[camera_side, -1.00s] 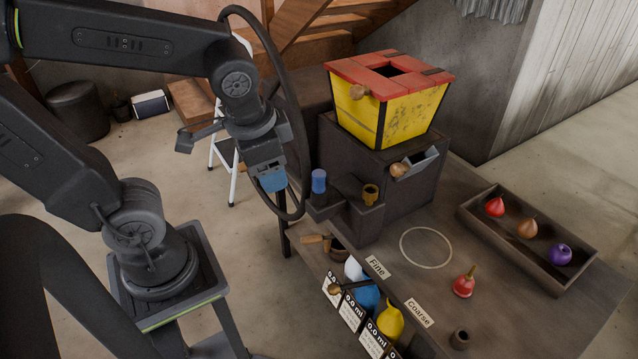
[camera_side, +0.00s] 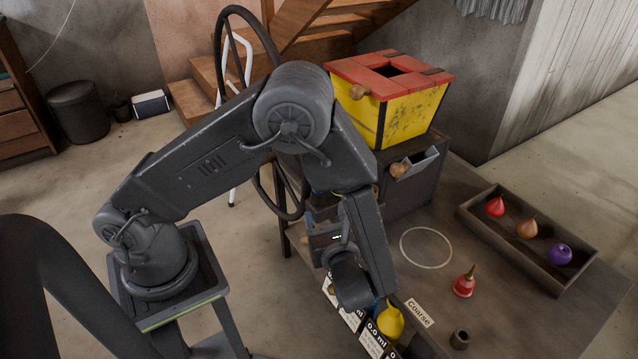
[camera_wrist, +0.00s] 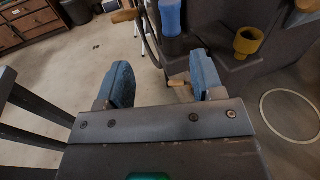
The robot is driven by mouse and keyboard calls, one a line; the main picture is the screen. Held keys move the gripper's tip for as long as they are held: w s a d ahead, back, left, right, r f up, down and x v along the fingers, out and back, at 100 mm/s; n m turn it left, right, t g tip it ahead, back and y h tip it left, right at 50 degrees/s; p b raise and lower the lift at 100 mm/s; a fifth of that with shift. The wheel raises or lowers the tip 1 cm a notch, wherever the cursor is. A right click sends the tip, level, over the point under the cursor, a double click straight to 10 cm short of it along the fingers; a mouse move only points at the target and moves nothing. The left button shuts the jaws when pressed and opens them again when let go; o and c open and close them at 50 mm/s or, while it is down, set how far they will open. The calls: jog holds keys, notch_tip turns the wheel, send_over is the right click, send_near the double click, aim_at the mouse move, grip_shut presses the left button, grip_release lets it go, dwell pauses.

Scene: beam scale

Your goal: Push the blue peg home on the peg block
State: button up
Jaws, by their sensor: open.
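The blue peg (camera_wrist: 171,18) stands upright at the top of the wrist view, cut off by the picture's edge. It stands on the dark peg block (camera_wrist: 190,42), beside a yellow hollow piece (camera_wrist: 248,42). How deep the peg sits cannot be told. My gripper (camera_wrist: 163,78) is open and empty, its two blue-padded fingers apart. The peg is beyond the fingertips, between their lines, and not touched. In the side view my arm hides the peg, most of the block and the fingers.
A yellow hopper with a red rim (camera_side: 408,110) stands on a dark cabinet behind. A tray (camera_side: 560,283) holds red, brown and purple pieces. A red bulb (camera_side: 464,283) and a small dark cup (camera_side: 460,339) stand on the table. Near the ring (camera_side: 426,248) is free room.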

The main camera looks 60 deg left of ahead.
jog(key=shift+m+t, duration=0.8)
jog(key=x, duration=0.9)
jog(key=f+x, duration=0.1)
jog(key=x, duration=0.3)
jog(key=shift+w, duration=0.35)
jog(key=shift+c, duration=0.2)
jog(key=c, duration=1)
jog(key=shift+r, duration=0.1)
